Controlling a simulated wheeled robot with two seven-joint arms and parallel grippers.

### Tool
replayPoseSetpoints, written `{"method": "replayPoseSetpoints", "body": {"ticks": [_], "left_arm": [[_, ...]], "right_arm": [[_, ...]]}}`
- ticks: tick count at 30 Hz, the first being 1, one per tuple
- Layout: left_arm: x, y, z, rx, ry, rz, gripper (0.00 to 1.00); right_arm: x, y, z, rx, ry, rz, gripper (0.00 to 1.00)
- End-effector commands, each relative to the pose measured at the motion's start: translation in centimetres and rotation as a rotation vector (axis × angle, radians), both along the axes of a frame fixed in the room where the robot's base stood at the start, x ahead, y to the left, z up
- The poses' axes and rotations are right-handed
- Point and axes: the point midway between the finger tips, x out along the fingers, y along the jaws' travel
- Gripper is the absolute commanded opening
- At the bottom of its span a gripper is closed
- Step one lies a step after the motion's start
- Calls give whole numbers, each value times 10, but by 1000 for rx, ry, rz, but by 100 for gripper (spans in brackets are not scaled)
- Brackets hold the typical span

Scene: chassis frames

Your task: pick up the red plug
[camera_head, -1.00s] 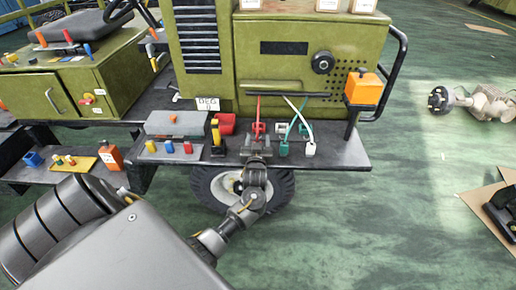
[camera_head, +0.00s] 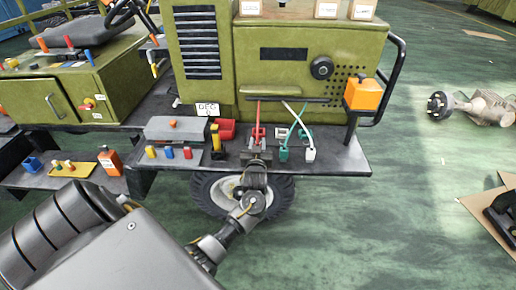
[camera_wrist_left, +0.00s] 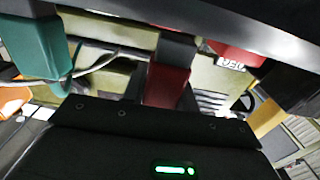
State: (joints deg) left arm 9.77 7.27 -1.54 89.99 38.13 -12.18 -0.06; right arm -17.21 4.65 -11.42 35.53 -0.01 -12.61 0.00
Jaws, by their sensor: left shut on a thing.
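The red plug (camera_head: 258,133) stands at the end of a red cable on the dark grey shelf (camera_head: 335,160) in front of the olive vehicle panel. My left gripper (camera_head: 256,150) reaches up from below and is shut on the red plug. In the left wrist view, the red plug (camera_wrist_left: 167,86) shows just beyond the dark gripper body. Whether the plug touches the shelf is hidden by the gripper.
A green plug (camera_head: 283,153) and a white plug (camera_head: 310,154) on cables stand just right. A red block (camera_head: 226,129) and yellow-black piece (camera_head: 216,143) are at left. An orange box (camera_head: 363,95) is farther right.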

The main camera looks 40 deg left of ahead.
Motion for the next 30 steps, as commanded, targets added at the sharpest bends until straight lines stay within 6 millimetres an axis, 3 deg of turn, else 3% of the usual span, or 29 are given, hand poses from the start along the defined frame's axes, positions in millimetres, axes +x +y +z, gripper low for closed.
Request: {"method": "replayPoseSetpoints", "body": {"ticks": [3, 11, 15, 21, 30], "left_arm": [[0, 0, 21, -1, -8, 0, 6], [-51, 13, 81, 1, -6, 1, 6], [-85, 22, 94, 2, -2, 1, 6], [-118, 30, 110, 1, -2, 1, 6], [-136, 35, 118, 1, -1, 1, 6]], "right_arm": [[0, 0, -6, 0, 0, 0, 36], [1, 1, -3, 1, -1, 0, 36], [1, 2, -7, 2, -1, 0, 36], [1, 2, -10, 2, -1, 0, 36], [1, 2, -11, 2, -1, 0, 36]]}}
